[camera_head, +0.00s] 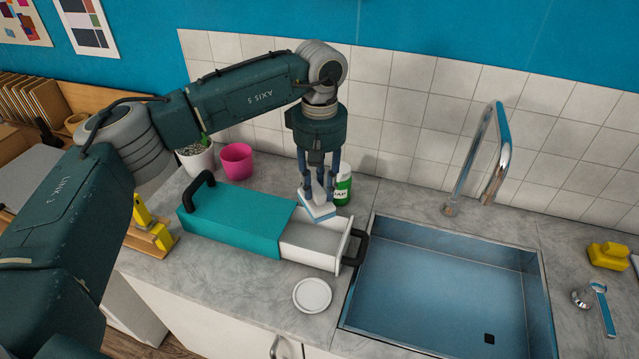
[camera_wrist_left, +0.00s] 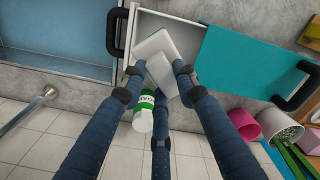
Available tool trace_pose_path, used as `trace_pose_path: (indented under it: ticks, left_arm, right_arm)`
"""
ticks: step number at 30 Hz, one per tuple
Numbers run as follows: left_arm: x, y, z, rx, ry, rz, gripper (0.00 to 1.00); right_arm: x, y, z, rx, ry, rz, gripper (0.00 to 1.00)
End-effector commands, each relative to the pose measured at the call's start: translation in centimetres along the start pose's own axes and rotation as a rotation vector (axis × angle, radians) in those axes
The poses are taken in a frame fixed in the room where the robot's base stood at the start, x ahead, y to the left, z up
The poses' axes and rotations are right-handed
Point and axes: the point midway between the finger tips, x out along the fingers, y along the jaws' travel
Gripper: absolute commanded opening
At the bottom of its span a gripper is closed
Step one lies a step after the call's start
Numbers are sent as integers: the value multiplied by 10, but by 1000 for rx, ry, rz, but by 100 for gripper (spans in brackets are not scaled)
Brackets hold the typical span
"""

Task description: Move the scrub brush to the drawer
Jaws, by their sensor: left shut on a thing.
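My left gripper (camera_head: 318,192) points down and is shut on the scrub brush (camera_head: 319,211), a white piece with a pale blue lower edge. The brush is slightly tilted over the open drawer (camera_head: 308,256); I cannot tell whether it touches it. The drawer is white, with a black handle, and slides out of the right end of a teal box (camera_head: 235,217). In the left wrist view the three fingers (camera_wrist_left: 158,90) close around the pale brush (camera_wrist_left: 154,45), which covers part of the drawer (camera_wrist_left: 182,28). My right gripper is not in view.
A green and white soap bottle (camera_head: 343,188) stands just behind the drawer. The sink (camera_head: 450,285) with its tall tap (camera_head: 485,165) lies to the right. A white round dish (camera_head: 312,295) sits in front. A pink pot (camera_head: 237,162) stands behind the teal box.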

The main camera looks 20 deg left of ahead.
Motion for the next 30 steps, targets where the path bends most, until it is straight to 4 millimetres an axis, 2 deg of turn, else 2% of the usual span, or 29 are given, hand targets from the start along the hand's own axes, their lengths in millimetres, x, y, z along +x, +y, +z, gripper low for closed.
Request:
trace_pose_path:
  ticks: [3, 15, 30]
  left_arm:
    - [16, 0, 0, 0, 0, -1, 3]
    - [53, 0, 0, 0, 0, 0, 3]
    - [58, 0, 0, 0, 0, 0, 3]
  right_arm:
    - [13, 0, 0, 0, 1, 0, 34]
    - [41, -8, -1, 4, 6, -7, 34]
    - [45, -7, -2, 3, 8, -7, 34]
